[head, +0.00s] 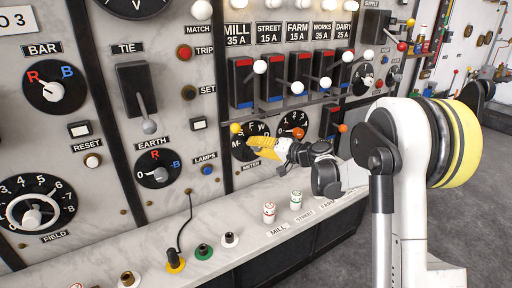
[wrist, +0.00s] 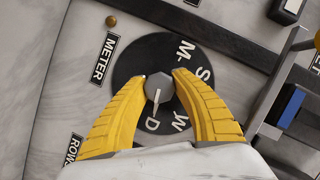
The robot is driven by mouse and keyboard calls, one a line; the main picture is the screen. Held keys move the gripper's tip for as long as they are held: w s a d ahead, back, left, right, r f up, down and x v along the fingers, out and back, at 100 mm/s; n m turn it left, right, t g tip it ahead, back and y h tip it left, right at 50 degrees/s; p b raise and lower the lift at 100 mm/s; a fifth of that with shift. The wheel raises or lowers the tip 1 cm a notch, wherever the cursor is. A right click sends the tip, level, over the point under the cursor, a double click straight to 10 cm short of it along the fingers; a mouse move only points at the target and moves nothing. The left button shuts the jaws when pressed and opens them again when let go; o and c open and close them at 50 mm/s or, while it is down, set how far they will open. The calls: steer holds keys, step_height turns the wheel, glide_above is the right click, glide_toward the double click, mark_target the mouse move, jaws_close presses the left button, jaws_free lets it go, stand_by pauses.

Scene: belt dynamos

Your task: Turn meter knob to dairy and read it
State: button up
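The meter knob (wrist: 159,88) is a small grey knob with a white pointer line, at the centre of a black dial (wrist: 125,72). In the wrist view M, S, W and D show on the dial, and the line points toward D. The yellow fingers of my gripper (wrist: 159,76) stand on both sides of the knob and appear to be closed on it. In the head view my gripper (head: 250,147) is at the dial above the METER label (head: 252,167) and hides the knob. A large V gauge (head: 138,5) is cut off at the top; its needle is not readable.
Feeder switches with white balls (head: 261,67) stand above, labelled MILL to DAIRY (head: 344,30). Another dial (head: 293,125) sits right of the meter dial. A marble ledge (head: 215,235) below holds plugs and small red and green labelled pieces (head: 269,212).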

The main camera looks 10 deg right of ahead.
steer(key=o, duration=0.5)
steer(key=shift+c, duration=0.2)
steer(key=v, duration=1.2)
